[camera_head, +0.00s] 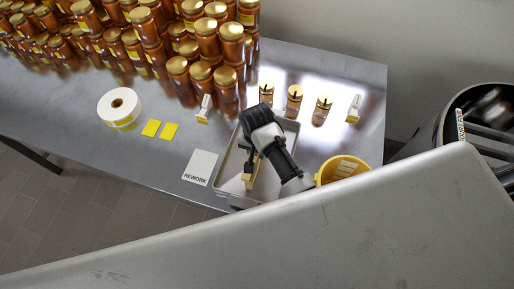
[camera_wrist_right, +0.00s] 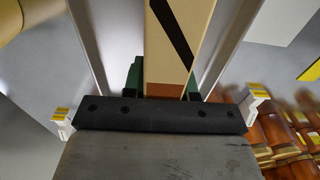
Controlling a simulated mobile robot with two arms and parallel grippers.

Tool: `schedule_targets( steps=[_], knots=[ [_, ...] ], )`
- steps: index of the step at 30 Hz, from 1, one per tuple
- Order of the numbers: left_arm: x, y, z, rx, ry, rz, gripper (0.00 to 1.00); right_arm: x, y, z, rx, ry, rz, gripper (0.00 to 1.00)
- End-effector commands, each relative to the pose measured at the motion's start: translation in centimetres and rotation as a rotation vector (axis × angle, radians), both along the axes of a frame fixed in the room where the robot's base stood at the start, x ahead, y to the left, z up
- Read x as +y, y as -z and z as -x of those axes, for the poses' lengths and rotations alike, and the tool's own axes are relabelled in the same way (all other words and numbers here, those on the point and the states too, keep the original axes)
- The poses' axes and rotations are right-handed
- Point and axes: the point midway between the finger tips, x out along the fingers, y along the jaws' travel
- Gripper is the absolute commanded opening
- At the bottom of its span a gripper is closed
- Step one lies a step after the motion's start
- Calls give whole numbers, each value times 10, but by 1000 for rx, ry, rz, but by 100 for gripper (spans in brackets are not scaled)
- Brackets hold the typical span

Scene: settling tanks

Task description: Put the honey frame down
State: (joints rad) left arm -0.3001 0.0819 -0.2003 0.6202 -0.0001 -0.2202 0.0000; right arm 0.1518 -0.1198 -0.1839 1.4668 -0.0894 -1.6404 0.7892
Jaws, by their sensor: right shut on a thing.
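My right gripper (camera_head: 253,158) is shut on a pale wooden piece, the honey frame (camera_head: 251,175), over the grey metal tray (camera_head: 222,172) on the table. In the right wrist view the frame (camera_wrist_right: 171,40) shows as a light wooden bar with a dark diagonal stripe, between the fingers of my right gripper (camera_wrist_right: 163,84). The tray's walls run along both sides of it there. I cannot tell whether the frame touches the tray floor. The gripper and arm hide part of the frame. My left gripper is not in view.
The steel table (camera_head: 75,100) holds stacked honey jars (camera_head: 180,30), a label roll (camera_head: 119,106), a REWORK card (camera_head: 200,167) and three small jars behind the tray. A yellow tub (camera_head: 341,168) stands close right of the tray. A metal drum (camera_head: 440,125) is at right.

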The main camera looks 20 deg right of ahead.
Motion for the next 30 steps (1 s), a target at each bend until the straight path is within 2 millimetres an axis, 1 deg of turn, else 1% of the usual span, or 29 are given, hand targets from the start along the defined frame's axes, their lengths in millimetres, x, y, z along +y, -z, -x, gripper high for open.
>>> schedule_targets(
  steps=[3, 12, 13, 17, 18, 26, 29, 30],
  knots=[
    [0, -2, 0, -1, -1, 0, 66, 0, 4, -1, -2, 0, -1, 0],
    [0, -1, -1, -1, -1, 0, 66, 0, 7, 0, -2, 0, -1, 0],
    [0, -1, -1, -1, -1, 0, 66, 0, 7, 0, -1, 0, 0, 30],
    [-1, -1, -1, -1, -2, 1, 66, 0, 7, 0, -1, 0, 0, 50],
    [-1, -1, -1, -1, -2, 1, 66, 0, 7, 0, -1, 0, 0, 53],
    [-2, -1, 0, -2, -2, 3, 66, 0, 6, 0, -2, 0, -1, 53],
    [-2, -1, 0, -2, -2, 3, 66, 0, -1, -1, -3, 0, -1, 53],
    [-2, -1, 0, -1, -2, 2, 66, 0, -6, -1, -5, 0, -2, 53]
  ],
)
